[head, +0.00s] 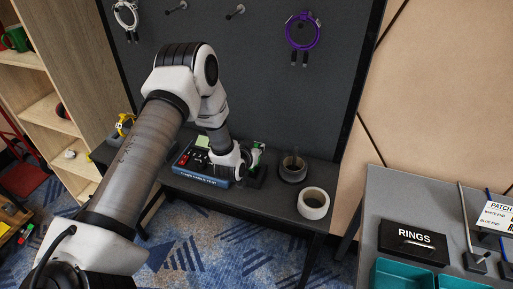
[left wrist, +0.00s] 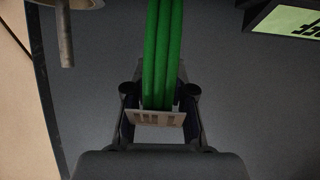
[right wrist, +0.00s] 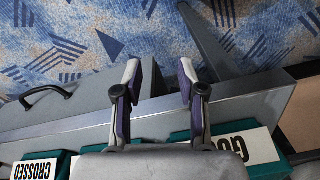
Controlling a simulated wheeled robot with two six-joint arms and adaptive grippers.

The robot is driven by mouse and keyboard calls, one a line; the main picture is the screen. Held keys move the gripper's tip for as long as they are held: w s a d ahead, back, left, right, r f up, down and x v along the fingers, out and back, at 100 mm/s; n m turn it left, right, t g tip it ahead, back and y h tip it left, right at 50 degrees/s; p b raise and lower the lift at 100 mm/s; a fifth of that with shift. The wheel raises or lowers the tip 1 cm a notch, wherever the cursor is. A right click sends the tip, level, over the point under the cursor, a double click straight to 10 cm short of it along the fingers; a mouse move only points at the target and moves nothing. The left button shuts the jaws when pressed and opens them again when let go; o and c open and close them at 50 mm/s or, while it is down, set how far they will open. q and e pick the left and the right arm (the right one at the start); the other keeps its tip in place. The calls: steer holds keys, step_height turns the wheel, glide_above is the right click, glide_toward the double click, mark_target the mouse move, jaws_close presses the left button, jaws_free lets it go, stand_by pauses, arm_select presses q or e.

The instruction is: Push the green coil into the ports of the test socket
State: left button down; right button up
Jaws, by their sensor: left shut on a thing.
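My left gripper (head: 244,164) is low over the narrow dark ledge, at the right end of a blue cable tester (head: 203,180). In the left wrist view my left gripper (left wrist: 160,103) is shut on the green coil (left wrist: 162,50), whose strands run up between the fingers. A pale plate with dark marks (left wrist: 158,118) sits across the strands. My right gripper (right wrist: 158,85) is open and empty.
A dark roll (head: 292,168) and a white roll (head: 313,203) stand on the ledge right of the gripper. A purple coil (head: 302,32) and a white coil (head: 126,14) hang on the board. Teal bins (head: 402,275) and a RINGS box (head: 413,243) are at right.

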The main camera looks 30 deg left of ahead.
arm_select(q)
steer(key=shift+f, duration=0.4)
steer(key=c, duration=0.9)
jaws_free()
steer(key=v, duration=1.2)
